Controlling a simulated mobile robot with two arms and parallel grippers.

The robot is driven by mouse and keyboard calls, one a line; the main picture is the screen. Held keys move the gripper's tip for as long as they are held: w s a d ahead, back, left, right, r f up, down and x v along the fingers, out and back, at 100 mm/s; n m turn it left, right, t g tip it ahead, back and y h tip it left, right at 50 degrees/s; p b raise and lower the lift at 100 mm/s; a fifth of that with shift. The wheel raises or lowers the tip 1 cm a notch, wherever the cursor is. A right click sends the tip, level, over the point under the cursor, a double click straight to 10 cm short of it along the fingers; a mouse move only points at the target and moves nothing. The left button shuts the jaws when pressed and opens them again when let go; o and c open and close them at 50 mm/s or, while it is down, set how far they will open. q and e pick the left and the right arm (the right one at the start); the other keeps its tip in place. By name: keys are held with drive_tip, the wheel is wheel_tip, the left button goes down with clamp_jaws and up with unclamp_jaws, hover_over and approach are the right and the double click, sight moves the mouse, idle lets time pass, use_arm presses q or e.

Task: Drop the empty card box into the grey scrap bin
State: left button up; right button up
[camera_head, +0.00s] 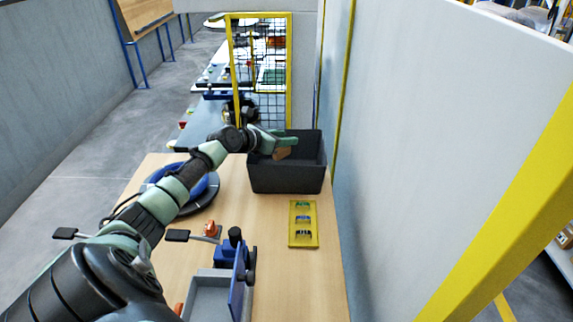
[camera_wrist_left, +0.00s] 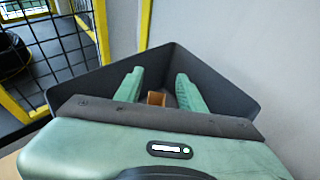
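The grey scrap bin (camera_head: 287,180) stands at the far end of the wooden table, and its dark walls also show in the left wrist view (camera_wrist_left: 225,95). My left gripper (camera_head: 287,141) reaches over the bin. In the left wrist view its two green fingers (camera_wrist_left: 160,78) are spread apart. The small brown card box (camera_head: 282,153) shows just below the fingers, within the bin's outline. In the left wrist view the box (camera_wrist_left: 156,98) lies between the fingers, with a gap on each side. Whether it rests on the bin floor is unclear. My right gripper is not in view.
A round blue and black coil stand (camera_head: 196,190) is left of the bin. A yellow tray (camera_head: 303,225) with small items lies in front of it. A blue and grey fixture (camera_head: 235,262) is nearer. A pale wall (camera_head: 400,170) borders the table's right side.

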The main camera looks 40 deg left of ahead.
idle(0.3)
use_arm(q)
drive_tip(key=v, duration=0.7)
drive_tip(key=shift+s, duration=0.35)
drive_tip(key=shift+r, duration=0.15)
